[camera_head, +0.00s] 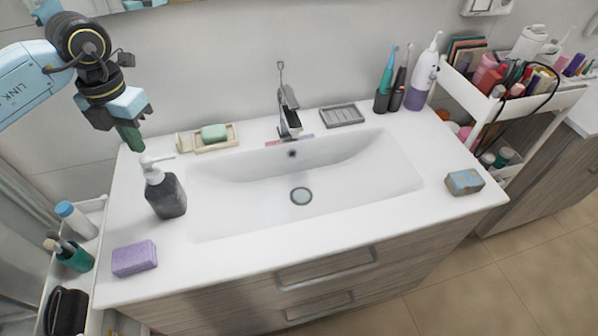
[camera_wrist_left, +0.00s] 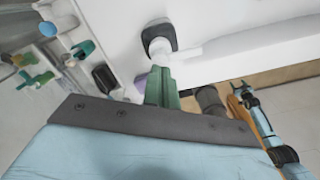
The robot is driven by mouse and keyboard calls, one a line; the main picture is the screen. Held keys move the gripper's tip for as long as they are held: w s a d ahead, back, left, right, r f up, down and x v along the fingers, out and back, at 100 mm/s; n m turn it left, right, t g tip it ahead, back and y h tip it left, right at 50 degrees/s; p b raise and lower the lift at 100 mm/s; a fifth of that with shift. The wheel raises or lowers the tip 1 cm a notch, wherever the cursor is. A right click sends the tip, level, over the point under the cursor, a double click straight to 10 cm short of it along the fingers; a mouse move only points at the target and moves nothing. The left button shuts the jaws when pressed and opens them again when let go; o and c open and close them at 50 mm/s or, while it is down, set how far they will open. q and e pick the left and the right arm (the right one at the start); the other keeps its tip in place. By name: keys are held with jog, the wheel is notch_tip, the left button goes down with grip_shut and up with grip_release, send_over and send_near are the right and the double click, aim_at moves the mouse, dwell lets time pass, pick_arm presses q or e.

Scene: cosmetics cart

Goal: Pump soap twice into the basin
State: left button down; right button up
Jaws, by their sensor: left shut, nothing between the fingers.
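The soap dispenser (camera_head: 166,194) is a dark grey bottle with a white pump head, upright on the left of the white counter. Its white pump head also shows in the left wrist view (camera_wrist_left: 186,52), just beyond my fingers. The white basin (camera_head: 304,196) is sunk into the counter, to the right of the dispenser, and is empty. My left gripper (camera_head: 131,136) is above and behind the dispenser, slightly to its left. Its green fingers (camera_wrist_left: 162,90) are shut and empty, apart from the pump in the head view.
A purple sponge (camera_head: 134,258) lies in front of the dispenser. A green soap bar (camera_head: 214,132) on a dish, the faucet (camera_head: 288,108) and a grey soap tray (camera_head: 342,116) line the back. A blue-tan sponge (camera_head: 464,182) lies at the right. A side cart (camera_head: 90,225) stands left.

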pick_arm(q)
notch_tip(320, 180, up, 5)
jog(key=p, duration=0.3)
jog(key=shift+r, duration=0.15)
